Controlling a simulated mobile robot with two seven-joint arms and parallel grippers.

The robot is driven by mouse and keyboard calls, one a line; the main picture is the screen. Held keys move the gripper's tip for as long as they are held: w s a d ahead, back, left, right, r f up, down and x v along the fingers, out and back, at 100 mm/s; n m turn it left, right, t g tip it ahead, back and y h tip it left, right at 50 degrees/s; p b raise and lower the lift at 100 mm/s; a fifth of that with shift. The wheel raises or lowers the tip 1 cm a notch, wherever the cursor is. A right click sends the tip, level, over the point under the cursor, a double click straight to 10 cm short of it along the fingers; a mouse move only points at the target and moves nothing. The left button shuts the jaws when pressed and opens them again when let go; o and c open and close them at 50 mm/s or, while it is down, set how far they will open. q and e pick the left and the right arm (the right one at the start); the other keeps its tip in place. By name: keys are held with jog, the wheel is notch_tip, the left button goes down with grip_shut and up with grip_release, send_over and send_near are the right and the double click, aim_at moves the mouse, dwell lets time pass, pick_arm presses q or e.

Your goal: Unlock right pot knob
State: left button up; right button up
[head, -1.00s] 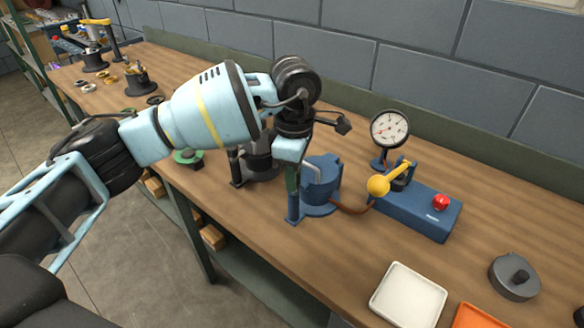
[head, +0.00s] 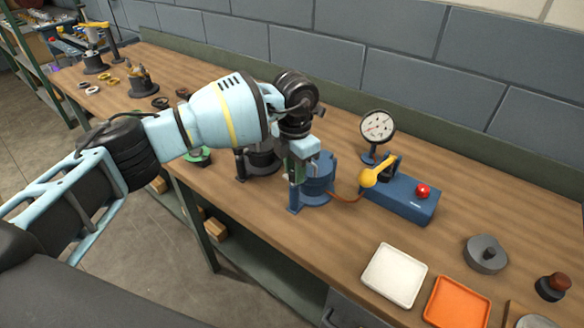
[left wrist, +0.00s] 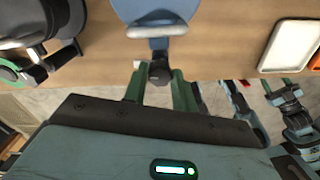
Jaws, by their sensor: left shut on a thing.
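The blue right pot (head: 319,182) stands on the bench; its top also shows at the upper edge of the left wrist view (left wrist: 150,12). A blue bracket (left wrist: 157,31) sticks out from its side. The dark knob (left wrist: 158,72) is at the end of this bracket, between the green fingers of my left gripper (left wrist: 157,82). My left gripper (head: 297,172) is shut on the knob, at the pot's near left side. In the head view the gripper hides the knob.
A dark pot (head: 262,163) stands close to the left of my gripper. A hose joins the blue pot to a blue pump base (head: 405,204) with a yellow-knobbed lever (head: 369,177) and gauge (head: 378,127). A white tray (head: 395,274) and orange tray (head: 458,303) lie front right.

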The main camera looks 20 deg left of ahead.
pick_arm(q)
jog(key=shift+r+n, duration=0.15)
jog(key=shift+n, duration=0.45)
jog(key=shift+p, duration=0.3)
jog(key=o, duration=1)
jog(key=shift+r, duration=3.8)
jog(key=shift+d, duration=0.1)
